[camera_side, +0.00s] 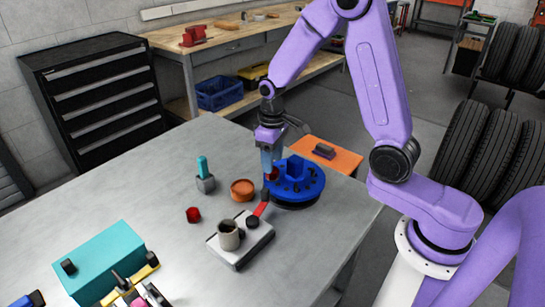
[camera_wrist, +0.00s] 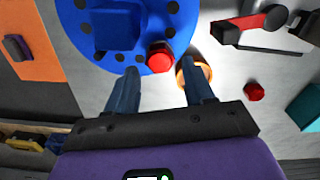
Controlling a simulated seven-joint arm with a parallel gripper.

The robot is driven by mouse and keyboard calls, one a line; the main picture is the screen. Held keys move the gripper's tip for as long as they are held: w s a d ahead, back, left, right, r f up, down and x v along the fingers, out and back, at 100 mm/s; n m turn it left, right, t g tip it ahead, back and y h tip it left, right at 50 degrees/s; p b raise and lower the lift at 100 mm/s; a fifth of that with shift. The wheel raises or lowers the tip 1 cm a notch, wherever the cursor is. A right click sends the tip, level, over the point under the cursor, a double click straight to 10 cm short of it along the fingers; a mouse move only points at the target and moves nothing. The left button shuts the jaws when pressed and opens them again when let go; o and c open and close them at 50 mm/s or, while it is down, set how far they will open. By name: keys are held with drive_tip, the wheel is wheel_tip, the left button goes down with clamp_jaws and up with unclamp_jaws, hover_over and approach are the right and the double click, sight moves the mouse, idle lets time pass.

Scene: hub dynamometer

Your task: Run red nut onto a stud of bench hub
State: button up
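The blue bench hub (camera_side: 311,184) lies on the grey table, with a raised blue block and several dark holes or studs; it fills the upper left of the wrist view (camera_wrist: 80,47). One red nut (camera_wrist: 160,57) sits at the hub's near rim, between my fingertips with gaps on both sides; it shows in the side view (camera_side: 273,174). Whether it is on a stud I cannot tell. A second red nut (camera_side: 193,214) lies loose on the table, also in the wrist view (camera_wrist: 254,91). My gripper (camera_wrist: 164,68) is open above the hub's edge, pointing down.
An orange-brown dish (camera_side: 243,191) stands left of the hub, close to one finger. A white device with a cup (camera_side: 228,236) and a red lever (camera_side: 261,209) is in front. A teal-handled tool (camera_side: 204,172) and a teal box (camera_side: 105,262) stand left. An orange board (camera_side: 338,158) is behind.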

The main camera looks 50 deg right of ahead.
drive_tip(key=n, duration=0.4)
drive_tip(key=shift+n, duration=0.3)
drive_tip(key=n, duration=0.8)
drive_tip(key=shift+n, duration=2.6)
drive_tip(key=shift+f, duration=1.75)
